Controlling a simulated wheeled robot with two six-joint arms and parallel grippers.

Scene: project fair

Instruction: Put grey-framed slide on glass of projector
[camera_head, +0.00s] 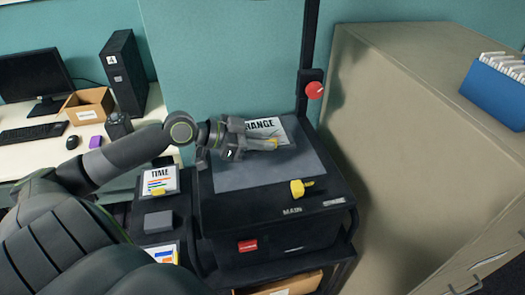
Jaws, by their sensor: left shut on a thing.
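The projector is a black box with a large grey glass top (240,178) and a post with a red knob (314,90) at its back. My left gripper (258,144) reaches over the back of the glass from the left and is shut on a slide marked RANGE (265,127), by its yellow tab. The slide lies over the back part of the glass; I cannot tell whether it touches it. The gripper hides part of the slide, and its frame colour is unclear. My right gripper is not in view.
A slide marked TIME (159,180) and a partly hidden slide (166,252) lie left of the projector, with a grey block (158,222) between them. A yellow key-like part (298,188) sits at the glass's front edge. A tall beige cabinet (420,130) stands close at right.

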